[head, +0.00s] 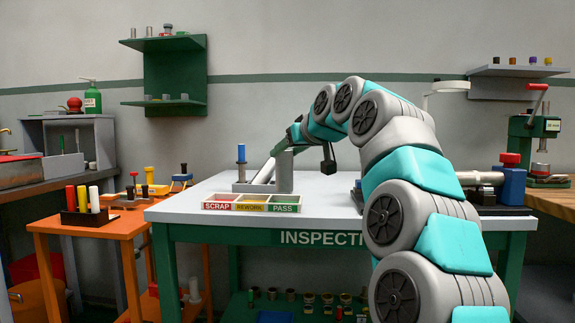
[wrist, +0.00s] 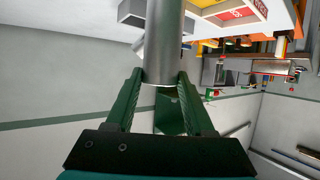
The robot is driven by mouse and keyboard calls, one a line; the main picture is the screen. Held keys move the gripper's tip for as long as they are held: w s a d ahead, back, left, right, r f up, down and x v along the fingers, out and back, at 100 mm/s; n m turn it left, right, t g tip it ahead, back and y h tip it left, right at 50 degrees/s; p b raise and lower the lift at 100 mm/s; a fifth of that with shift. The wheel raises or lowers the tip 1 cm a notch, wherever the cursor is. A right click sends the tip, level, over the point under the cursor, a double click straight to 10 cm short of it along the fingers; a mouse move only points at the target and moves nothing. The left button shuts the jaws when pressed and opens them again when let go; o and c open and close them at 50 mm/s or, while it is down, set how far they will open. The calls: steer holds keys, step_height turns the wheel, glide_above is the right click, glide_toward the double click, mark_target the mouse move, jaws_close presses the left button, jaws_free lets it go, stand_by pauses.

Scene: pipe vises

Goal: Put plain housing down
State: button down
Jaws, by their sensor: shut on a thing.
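The plain housing is a grey metal cylinder (wrist: 163,40) held upright between the green fingers of my gripper (wrist: 161,78) in the wrist view. Its lower end runs out of that frame. In the head view the grey cylinder (head: 285,172) stands over the white inspection table (head: 330,208), behind the tray; I cannot tell whether its foot touches the top.
A tray marked SCRAP, REWORK, PASS (head: 251,203) lies just in front. A grey block (head: 243,187) and a blue-topped post (head: 241,155) are to the left. A blue and red vise (head: 511,180) stands at the right. The table's front left is clear.

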steer(key=shift+f+b, duration=0.45)
steer(key=shift+f, duration=1.2)
steer(key=shift+f, duration=0.1)
steer(key=shift+c, duration=1.4)
jaws_free()
steer(key=shift+s+d+r, duration=0.25)
steer(key=shift+s+r, duration=0.05)
steer(key=shift+s, duration=0.1)
glide_toward(289, 164)
steer(key=shift+s+d+r, duration=0.25)
steer(key=shift+s+d, duration=0.05)
steer(key=shift+s, duration=0.3)
steer(key=shift+f, duration=0.1)
